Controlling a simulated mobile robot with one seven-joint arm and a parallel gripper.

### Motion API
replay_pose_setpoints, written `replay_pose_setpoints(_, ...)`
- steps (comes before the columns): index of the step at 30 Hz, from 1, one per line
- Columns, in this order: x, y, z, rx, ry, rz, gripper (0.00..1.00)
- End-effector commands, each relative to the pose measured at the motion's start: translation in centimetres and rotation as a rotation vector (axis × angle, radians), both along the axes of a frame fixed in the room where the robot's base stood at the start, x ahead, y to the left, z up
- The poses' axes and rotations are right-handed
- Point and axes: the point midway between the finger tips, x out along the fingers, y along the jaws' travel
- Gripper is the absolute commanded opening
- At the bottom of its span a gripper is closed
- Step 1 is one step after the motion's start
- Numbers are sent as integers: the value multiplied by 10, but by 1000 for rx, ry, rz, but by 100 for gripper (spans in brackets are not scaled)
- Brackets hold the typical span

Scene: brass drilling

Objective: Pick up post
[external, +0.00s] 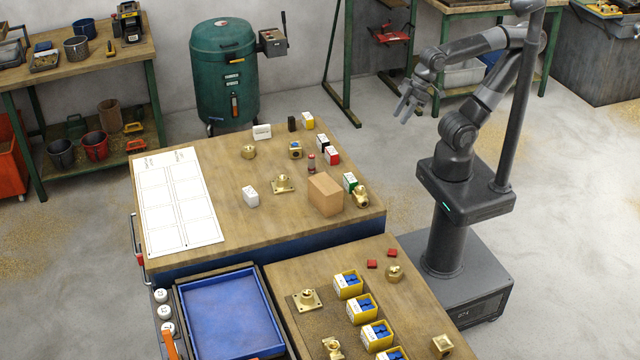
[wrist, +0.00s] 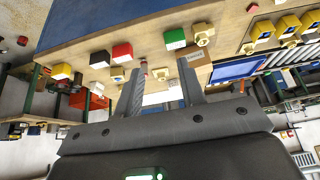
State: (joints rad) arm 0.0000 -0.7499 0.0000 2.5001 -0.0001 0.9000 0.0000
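A small upright post (external: 311,162), reddish-brown with a pale band, stands on the wooden table (external: 225,180) among small boxes and brass parts. In the wrist view what looks like the same post (wrist: 143,67) shows small, beyond and between my fingers. My gripper (external: 404,112) hangs in the air off the table's right side, well apart from the post. In the wrist view my gripper (wrist: 160,88) has its two fingers spread, with nothing held between them.
A cardboard box (external: 325,194) stands in front of the post. A red-and-white box (external: 332,156), a black-and-white box (external: 322,142) and a brass flange (external: 283,184) are close by. A white grid sheet (external: 180,200) covers the table's left. Nearer stand a blue tray (external: 230,315) and yellow bins (external: 348,285).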

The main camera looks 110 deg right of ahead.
Motion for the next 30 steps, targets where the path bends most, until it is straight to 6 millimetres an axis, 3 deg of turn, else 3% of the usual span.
replay_pose_setpoints(10, 0, 0, 0, 0, 0, 0, 36)
replay_pose_setpoints(15, 0, 0, 0, 0, 0, 0, 47)
replay_pose_setpoints(23, 2, -1, 1, -3, 3, -1, 47)
replay_pose_setpoints(26, 12, -6, 6, -16, 18, -4, 47)
replay_pose_setpoints(30, 41, -21, 19, -52, 63, -11, 47)
